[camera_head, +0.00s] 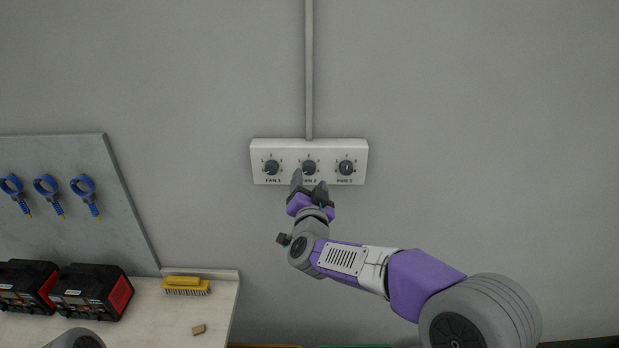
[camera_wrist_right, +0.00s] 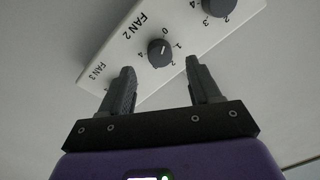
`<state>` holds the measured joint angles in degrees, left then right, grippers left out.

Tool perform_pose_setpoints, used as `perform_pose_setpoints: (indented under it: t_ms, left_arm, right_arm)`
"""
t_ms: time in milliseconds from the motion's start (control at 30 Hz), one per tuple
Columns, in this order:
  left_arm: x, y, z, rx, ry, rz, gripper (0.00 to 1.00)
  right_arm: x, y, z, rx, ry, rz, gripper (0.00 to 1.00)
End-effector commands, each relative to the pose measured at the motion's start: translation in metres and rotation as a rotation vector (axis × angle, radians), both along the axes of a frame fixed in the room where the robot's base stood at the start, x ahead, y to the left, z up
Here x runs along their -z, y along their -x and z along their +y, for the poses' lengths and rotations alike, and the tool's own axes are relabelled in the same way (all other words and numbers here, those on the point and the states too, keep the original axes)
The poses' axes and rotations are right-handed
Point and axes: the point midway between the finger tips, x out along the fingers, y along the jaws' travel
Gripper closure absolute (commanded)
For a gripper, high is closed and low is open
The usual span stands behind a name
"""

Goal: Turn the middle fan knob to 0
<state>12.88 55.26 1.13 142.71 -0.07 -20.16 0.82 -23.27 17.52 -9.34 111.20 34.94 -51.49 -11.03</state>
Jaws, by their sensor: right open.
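The middle fan knob (camera_head: 309,168) is dark and round, on a white panel (camera_head: 258,148) on the wall. In the right wrist view the knob (camera_wrist_right: 159,53) sits by the FAN 2 label, with digits around it. A small pale mark on it lies on the side of 0 and 1; I cannot tell the exact setting. My right gripper (camera_head: 310,183) is just below the middle knob in the head view. In the right wrist view its two fingers (camera_wrist_right: 160,72) are apart and empty, with the knob ahead between their tips. My left gripper is not in view.
The FAN 1 knob (camera_head: 271,167) and FAN 3 knob (camera_head: 346,168) flank the middle one closely. A grey pipe (camera_head: 309,70) rises above the panel. At lower left are a table (camera_head: 215,315), a yellow brush (camera_head: 186,285) and red-black devices (camera_head: 90,290). The wall to the right is clear.

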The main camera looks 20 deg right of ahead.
Motion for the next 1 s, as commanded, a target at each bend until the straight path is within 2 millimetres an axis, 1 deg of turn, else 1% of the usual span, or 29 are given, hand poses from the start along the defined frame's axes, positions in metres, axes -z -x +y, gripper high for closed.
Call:
perform_pose_setpoints:
  t_ms: [33, 100, 233, 367, 567, 667, 733, 767, 833, 867, 900, 967, 1000]
  left_arm:
    - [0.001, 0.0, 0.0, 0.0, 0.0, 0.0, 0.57]
    - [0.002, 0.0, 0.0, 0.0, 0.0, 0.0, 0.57]
    - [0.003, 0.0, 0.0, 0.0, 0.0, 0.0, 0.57]
    - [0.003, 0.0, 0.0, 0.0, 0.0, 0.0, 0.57]
    - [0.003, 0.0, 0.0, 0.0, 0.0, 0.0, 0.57]
    - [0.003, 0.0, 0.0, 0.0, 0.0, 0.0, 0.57]
    - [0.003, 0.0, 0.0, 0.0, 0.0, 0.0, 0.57]
    - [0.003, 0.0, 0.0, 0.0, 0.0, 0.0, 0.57]
    - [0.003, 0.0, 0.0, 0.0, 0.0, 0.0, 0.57]
    - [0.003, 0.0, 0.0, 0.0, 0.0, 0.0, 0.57]
    - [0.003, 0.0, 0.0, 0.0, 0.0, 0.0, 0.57]
    - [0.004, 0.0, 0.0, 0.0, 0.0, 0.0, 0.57]
    - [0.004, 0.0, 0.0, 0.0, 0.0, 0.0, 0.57]
  right_arm:
    - [0.0, 0.009, 0.002, -0.002, -0.001, 0.0, 0.38]
    - [0.001, 0.018, 0.005, -0.002, 0.0, 0.0, 0.38]
    - [0.002, 0.029, 0.007, 0.0, 0.0, 0.0, 0.38]
    - [0.002, 0.032, 0.008, 0.001, 0.0, 0.001, 0.38]
    - [0.002, 0.032, 0.008, 0.001, 0.001, 0.001, 0.38]
    - [0.009, 0.031, 0.009, -0.005, 0.007, 0.014, 0.38]
    - [0.027, 0.028, 0.012, -0.022, 0.022, 0.052, 0.38]
    - [0.04, 0.026, 0.013, -0.034, 0.031, 0.078, 0.38]
    - [0.079, 0.023, 0.018, -0.071, 0.056, 0.158, 0.38]
    - [0.099, 0.022, 0.02, -0.091, 0.068, 0.2, 0.38]
    - [0.129, 0.023, 0.022, -0.119, 0.081, 0.264, 0.38]
    - [0.175, 0.029, 0.026, -0.165, 0.098, 0.364, 0.38]
    - [0.205, 0.034, 0.028, -0.196, 0.103, 0.433, 0.38]
